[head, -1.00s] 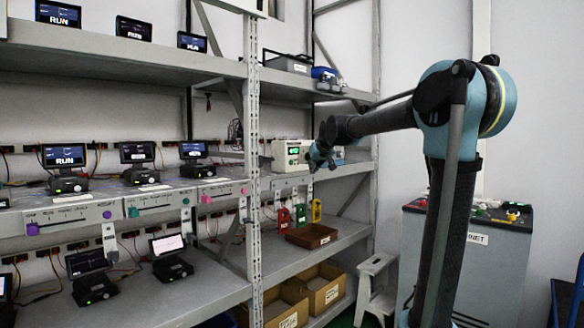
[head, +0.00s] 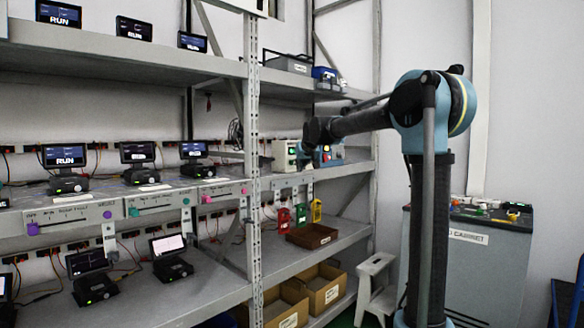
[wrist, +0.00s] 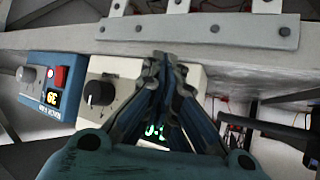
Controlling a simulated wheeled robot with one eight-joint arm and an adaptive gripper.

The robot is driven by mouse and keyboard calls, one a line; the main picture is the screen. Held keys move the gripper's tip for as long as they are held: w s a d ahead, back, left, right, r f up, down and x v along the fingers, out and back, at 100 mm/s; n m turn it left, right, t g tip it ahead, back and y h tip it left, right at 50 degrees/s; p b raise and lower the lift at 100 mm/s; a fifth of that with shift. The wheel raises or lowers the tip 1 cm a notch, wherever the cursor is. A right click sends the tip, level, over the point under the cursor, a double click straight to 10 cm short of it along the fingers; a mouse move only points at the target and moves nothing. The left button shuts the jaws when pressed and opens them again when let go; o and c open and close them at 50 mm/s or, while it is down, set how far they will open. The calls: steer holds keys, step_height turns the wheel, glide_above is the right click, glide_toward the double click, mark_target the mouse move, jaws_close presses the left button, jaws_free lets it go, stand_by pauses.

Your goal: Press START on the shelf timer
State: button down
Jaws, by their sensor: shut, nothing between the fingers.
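The cream box with a green lit display (wrist: 152,131) and a black knob, apparently the shelf timer (wrist: 128,68), is behind my fingers in the wrist view. In the head view the timer (head: 280,155) stands on the middle shelf of the right bay, its right side covered by my arm. My gripper (wrist: 166,58) is shut and empty, its fingers crossing in front of the timer's face. It also shows in the head view (head: 304,160) at the timer's right side. I cannot tell whether the fingertips touch it. No START button can be made out; the fingers hide part of the face.
A blue box (wrist: 40,108) with a grey knob, red button and lit display is left of the timer in the wrist view. The shelf edge (wrist: 215,55) runs close by the fingertips. A rack upright (head: 253,130) stands left of the timer. A brown tray (head: 312,236) is below.

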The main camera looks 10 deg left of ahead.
steer(key=shift+w+a, duration=0.35)
steer(key=shift+a, duration=0.1)
steer(key=shift+a, duration=0.15)
stand_by(1.1)
steer(key=shift+w+a, duration=0.15)
steer(key=shift+a, duration=0.05)
steer(key=shift+w+a, duration=0.3)
stand_by(1.0)
steer(key=shift+s+d, duration=0.55)
steer(key=shift+d, duration=0.1)
steer(key=shift+d, duration=0.1)
steer(key=s+d, duration=0.1)
steer(key=d, duration=0.1)
steer(key=s+d, duration=0.1)
steer(key=s, duration=0.1)
steer(key=shift+d, duration=0.4)
stand_by(0.3)
